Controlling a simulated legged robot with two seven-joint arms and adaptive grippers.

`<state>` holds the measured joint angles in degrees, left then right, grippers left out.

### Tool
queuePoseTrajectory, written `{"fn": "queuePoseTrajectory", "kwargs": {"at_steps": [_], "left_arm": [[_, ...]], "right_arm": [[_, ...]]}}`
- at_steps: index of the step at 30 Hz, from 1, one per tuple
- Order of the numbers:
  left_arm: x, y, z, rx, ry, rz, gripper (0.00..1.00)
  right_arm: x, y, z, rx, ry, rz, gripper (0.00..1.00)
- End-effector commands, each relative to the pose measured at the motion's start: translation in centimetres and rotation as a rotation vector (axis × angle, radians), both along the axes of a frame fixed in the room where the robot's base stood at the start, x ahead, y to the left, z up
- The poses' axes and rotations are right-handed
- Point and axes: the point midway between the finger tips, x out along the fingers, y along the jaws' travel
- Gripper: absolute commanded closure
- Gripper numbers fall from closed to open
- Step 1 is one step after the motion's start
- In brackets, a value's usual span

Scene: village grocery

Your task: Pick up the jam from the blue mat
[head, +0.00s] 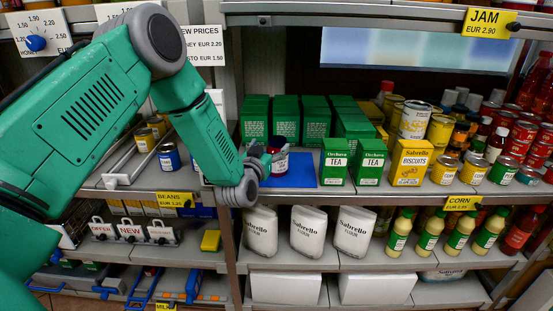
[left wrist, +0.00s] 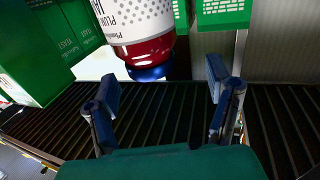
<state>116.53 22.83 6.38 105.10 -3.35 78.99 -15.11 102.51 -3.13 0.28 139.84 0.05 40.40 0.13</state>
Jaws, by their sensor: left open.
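The jam jar (head: 279,162), with a white label and dark red contents, stands on the shelf at the left end of the blue mat (head: 302,170). In the left wrist view the jar (left wrist: 143,25) appears upside down, its label reading plum jam, with a blue part at its lower end in the picture. My left gripper (head: 264,160) is right beside the jar on its left. Its two blue fingers (left wrist: 165,80) are spread, with the jar just beyond the gap between them. I cannot tell whether they touch it. My right gripper is not in view.
Green tea boxes (head: 334,165) stand right of the mat, with more green boxes (head: 285,118) behind it. A yellow biscuits box (head: 409,163) and several cans stand further right. Flour bags (head: 261,231) stand on the shelf below. A shelf upright is close to my left gripper.

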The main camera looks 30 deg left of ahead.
Motion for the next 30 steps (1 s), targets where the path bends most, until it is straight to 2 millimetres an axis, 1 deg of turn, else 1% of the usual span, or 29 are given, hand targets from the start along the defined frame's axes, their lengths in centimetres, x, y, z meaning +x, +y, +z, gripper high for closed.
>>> {"fn": "queuePoseTrajectory", "kwargs": {"at_steps": [3,6,8,11,17,18,20,21,23,24,30], "left_arm": [[2.0,-0.2,0.1,0.001,-0.004,0.000,0.27],[3.4,0.1,0.1,0.003,-0.003,0.001,0.27],[3.9,0.2,0.1,0.002,-0.003,0.000,0.27],[4.3,0.4,0.0,0.000,-0.001,-0.001,0.27],[4.4,0.5,0.0,-0.001,-0.001,-0.001,0.27],[4.4,0.5,0.0,-0.001,-0.001,-0.001,0.41],[4.4,0.5,0.0,0.000,-0.001,-0.001,0.62],[4.4,0.5,0.0,0.000,0.000,-0.001,0.77],[4.4,0.5,0.0,0.000,0.000,-0.001,0.98],[4.4,0.5,0.0,0.000,0.000,0.000,1.00],[4.4,0.5,0.2,0.001,-0.004,0.000,1.00]], "right_arm": [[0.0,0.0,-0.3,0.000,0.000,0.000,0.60],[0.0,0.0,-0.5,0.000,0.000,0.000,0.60],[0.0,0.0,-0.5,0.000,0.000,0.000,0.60],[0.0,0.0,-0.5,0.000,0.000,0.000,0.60],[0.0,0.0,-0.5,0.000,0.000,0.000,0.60],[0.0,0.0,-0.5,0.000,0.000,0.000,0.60],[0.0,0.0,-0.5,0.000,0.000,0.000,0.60],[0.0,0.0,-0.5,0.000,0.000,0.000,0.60],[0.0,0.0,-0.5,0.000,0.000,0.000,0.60],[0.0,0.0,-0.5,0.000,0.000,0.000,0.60],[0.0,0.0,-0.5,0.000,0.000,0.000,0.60]]}}
